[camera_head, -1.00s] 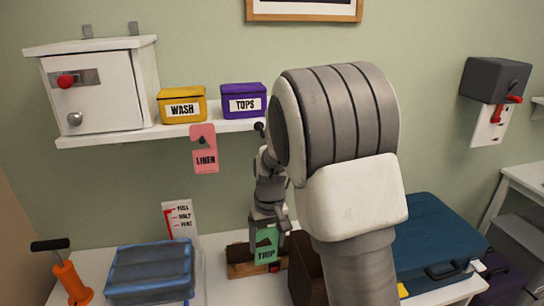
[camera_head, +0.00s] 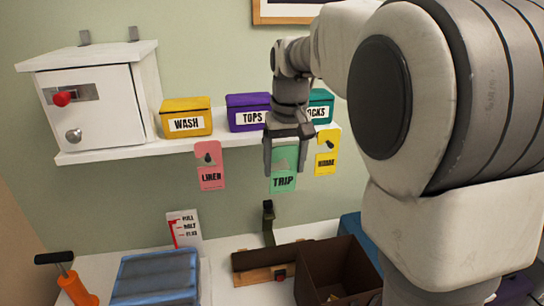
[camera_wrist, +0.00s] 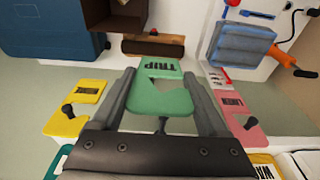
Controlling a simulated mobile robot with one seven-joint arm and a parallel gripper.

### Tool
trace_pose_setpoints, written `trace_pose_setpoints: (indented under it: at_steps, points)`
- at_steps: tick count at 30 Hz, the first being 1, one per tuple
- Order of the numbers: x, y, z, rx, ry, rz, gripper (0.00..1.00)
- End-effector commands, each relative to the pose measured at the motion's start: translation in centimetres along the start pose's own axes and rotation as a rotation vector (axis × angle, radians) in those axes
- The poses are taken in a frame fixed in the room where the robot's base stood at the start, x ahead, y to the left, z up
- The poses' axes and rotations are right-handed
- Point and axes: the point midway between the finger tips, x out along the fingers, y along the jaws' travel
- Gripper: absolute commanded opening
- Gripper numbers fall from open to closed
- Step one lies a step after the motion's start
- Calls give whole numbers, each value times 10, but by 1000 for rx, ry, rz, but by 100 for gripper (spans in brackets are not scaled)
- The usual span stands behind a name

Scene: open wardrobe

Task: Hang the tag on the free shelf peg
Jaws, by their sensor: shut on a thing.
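The green TRIP tag (camera_head: 284,181) hangs upright in my gripper (camera_head: 285,157), just in front of the shelf's front edge. In the wrist view the tag (camera_wrist: 160,103) sits between the two fingers, its cut-out showing. A dark peg (camera_wrist: 163,126) shows at the tag's top edge, between the fingers; I cannot tell whether it passes through the cut-out. A pink LINEN tag (camera_head: 210,175) hangs on a peg to the left. A yellow tag (camera_head: 326,160) hangs on a peg to the right.
The white shelf (camera_head: 105,154) holds a white cabinet (camera_head: 105,100), a yellow WASH box (camera_head: 187,108), a purple TOPS box (camera_head: 240,103) and a teal box (camera_head: 320,97). Below are a brown open box (camera_head: 345,260) and a blue folded item (camera_head: 155,275).

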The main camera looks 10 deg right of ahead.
Motion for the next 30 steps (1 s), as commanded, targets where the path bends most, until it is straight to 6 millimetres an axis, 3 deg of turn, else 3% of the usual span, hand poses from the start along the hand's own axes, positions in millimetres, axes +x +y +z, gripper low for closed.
trace_pose_setpoints:
  at_steps: [30]
  points:
    - [9, 0, -72, 0, 0, 1, 25]
